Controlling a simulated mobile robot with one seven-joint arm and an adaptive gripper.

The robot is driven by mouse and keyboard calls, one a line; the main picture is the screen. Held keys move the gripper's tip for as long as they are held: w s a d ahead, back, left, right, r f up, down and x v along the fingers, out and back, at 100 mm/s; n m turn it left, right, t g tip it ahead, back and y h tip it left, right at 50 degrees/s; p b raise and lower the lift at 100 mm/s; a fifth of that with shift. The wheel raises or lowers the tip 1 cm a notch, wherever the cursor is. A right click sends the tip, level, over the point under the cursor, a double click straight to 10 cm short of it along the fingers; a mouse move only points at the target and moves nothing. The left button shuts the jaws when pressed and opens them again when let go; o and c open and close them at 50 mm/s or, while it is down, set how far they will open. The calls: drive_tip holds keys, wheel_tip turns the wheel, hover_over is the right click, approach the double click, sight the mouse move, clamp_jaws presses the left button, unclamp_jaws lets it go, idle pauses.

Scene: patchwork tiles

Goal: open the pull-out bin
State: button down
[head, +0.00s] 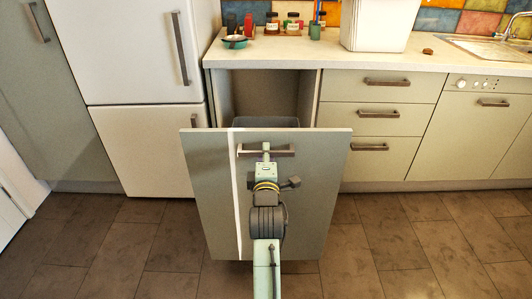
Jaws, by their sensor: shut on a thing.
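The pull-out bin's grey-green front panel (300,190) stands well forward of the cabinet row in the head view. Behind it the cabinet opening (265,92) shows, with the dark rim of a bin (280,122) just above the panel's top edge. The panel's bar handle (286,151) is near its top. My gripper (266,150) is shut on the handle at about its middle. My arm reaches up to it from the bottom of the view and hides part of the panel. The inside of the bin is hidden.
A white fridge (150,60) stands left of the opening. Closed drawers (375,120) and a dishwasher (475,130) are on the right. The counter (290,54) holds jars, a small pan (235,41) and a white container (376,25). The tiled floor (400,240) is clear beside the panel.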

drive_tip(key=c, duration=1.6)
unclamp_jaws()
drive_tip(key=shift+o, duration=0.2)
drive_tip(key=shift+s, duration=0.1)
drive_tip(key=s, duration=1.1)
drive_tip(key=shift+s, duration=0.4)
